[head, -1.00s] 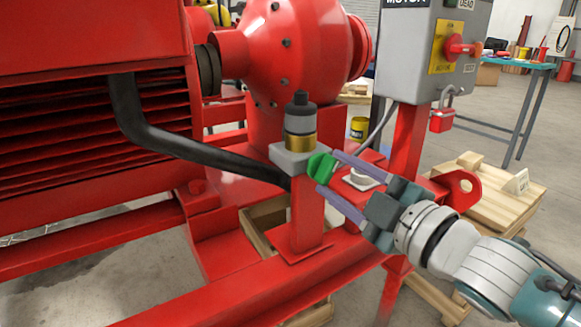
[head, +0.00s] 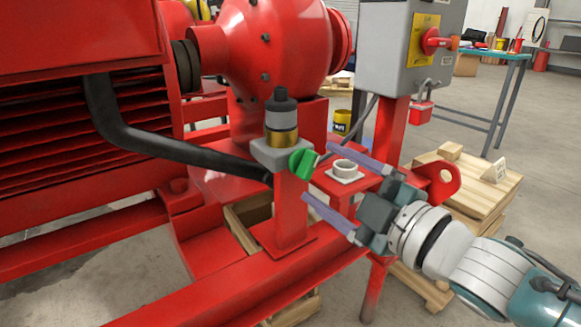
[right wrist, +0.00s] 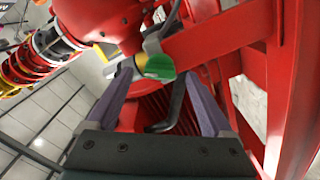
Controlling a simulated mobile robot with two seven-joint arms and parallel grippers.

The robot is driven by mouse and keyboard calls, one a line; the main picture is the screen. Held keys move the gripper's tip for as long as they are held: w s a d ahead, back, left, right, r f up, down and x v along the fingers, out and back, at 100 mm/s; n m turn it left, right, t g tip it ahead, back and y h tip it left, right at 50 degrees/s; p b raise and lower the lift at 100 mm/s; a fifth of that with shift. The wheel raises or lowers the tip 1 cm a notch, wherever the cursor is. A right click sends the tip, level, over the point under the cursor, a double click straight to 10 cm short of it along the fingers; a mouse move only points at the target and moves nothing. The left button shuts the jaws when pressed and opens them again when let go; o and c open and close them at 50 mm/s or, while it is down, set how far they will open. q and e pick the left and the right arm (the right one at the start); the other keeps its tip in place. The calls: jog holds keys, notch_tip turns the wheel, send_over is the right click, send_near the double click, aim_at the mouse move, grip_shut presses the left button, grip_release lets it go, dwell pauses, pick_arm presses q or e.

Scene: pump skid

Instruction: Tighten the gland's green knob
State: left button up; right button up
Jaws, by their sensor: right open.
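The green knob (head: 303,162) sits on the right side of the grey gland block (head: 280,153), on top of a red post. A brass collar and a dark-capped cylinder (head: 281,118) stand upright on the block. My right gripper (head: 319,173) is open and empty, its two purple-grey fingers spread wide just to the right of the knob. The fingertips are apart from the knob in the head view. In the right wrist view, the knob (right wrist: 158,67) shows beyond and between the fingertips. My left gripper is not in view.
A white ring fitting (head: 345,169) stands on the red skid behind my right fingers. A black hose (head: 150,140) runs to the left of the post. A grey switch box (head: 408,45) with a red padlock (head: 421,113) is at the upper right. Wooden pallets (head: 465,185) lie at right.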

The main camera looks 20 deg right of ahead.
jog(key=p+v, duration=0.1)
jog(key=v, duration=0.7)
jog(key=shift+p, duration=0.35)
jog(key=s+d+r+m+g+h+p, duration=0.1)
jog(key=s+r+m+g+h+p, duration=0.2)
jog(key=r+p, duration=0.4)
jog(key=d+r+m+g+h+p, duration=0.1)
jog(key=r+m+h+p, duration=0.3)
jog(key=p, duration=0.5)
jog(key=s+a+r+m+g+y+p, duration=0.1)
jog(key=s+a+r+m+g+p, duration=0.2)
jog(key=s+r+m+g+p, duration=1.05)
jog(key=s+r+n+t+p, duration=0.2)
jog(key=r+n+p, duration=0.1)
jog(key=r+p, duration=1.7)
jog(key=s+r+n+t+p, duration=0.2)
jog(key=s+r+n+p, duration=0.1)
jog(key=r+p, duration=1.7)
jog(key=shift+r+n, duration=0.35)
jog(key=shift+r, duration=0.15)
